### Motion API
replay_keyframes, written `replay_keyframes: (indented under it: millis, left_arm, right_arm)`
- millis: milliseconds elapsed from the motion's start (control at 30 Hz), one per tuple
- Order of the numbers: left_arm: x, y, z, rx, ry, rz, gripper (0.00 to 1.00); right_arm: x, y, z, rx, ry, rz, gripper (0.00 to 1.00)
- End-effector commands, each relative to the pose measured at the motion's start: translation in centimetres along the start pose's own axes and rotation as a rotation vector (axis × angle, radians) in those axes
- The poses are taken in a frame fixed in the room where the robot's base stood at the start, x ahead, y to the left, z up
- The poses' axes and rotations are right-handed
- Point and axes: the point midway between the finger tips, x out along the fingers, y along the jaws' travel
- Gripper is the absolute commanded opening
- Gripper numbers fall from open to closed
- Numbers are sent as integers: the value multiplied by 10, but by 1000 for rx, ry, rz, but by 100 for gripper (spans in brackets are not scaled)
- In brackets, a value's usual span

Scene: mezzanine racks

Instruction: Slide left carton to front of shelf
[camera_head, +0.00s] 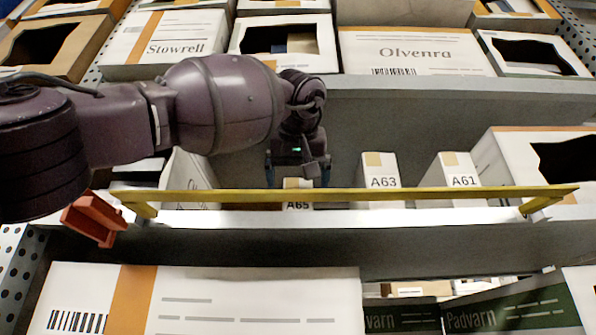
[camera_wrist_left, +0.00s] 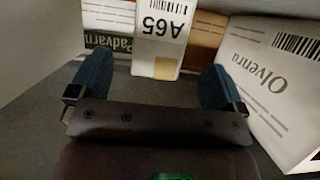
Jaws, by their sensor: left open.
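The left carton, a narrow white box marked A65 (camera_head: 298,205), stands on the middle shelf behind the yellow bar. My gripper and the bar hide much of it in the head view. My left gripper (camera_head: 298,176) reaches down over it with open fingers. In the left wrist view the A65 carton (camera_wrist_left: 160,30) shows its label and a tan patch. Its near end appears between the two blue fingertips (camera_wrist_left: 153,78), with a gap on each side. I cannot tell the depth between them. My right gripper is not in view.
A yellow bar (camera_head: 350,194) crosses the shelf front, with an orange bracket (camera_head: 95,218) at its left. Cartons A63 (camera_head: 380,177) and A61 (camera_head: 458,178) stand to the right. An Olvenra box (camera_wrist_left: 275,85) is close to the right finger in the wrist view.

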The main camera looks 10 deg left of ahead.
Motion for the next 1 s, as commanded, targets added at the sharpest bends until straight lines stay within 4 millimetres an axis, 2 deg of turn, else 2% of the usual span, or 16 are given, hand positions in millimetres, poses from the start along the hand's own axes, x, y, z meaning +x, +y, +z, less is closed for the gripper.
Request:
replay_keyframes:
  millis: [200,400,833,1000]
  left_arm:
    - [33,0,-1,-1,-1,-1,96]
    - [52,0,0,0,0,0,96]
    - [58,0,0,0,1,1,96]
    - [58,0,0,0,1,1,71]
  right_arm:
    - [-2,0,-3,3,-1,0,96]
    - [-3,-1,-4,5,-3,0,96]
    - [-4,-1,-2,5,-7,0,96]
    - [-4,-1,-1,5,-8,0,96]
